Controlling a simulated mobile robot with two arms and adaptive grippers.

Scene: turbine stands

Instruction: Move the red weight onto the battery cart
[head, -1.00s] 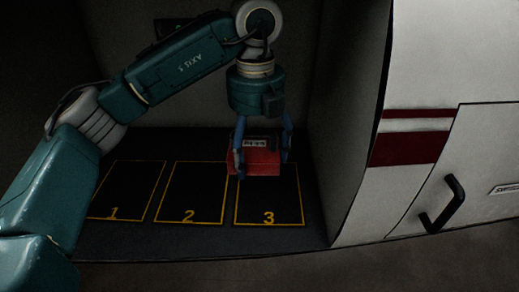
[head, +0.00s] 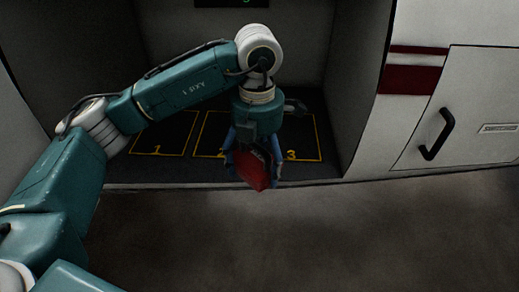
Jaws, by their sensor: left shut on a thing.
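The red weight (head: 254,171) is a red block with a dark top, tilted in the head view. My left gripper (head: 252,168) is shut on it, with blue fingers on both sides. It holds the weight in front of the bay's front edge, between slots 2 and 3 as seen from here. My right gripper does not show. I see no battery cart in this view.
The bay floor (head: 320,167) has yellow-outlined slots numbered 1, 2 and 3. The bay walls stand on both sides. A white cabinet with a black handle (head: 436,134) is at the right. The grey floor (head: 330,240) in front is clear.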

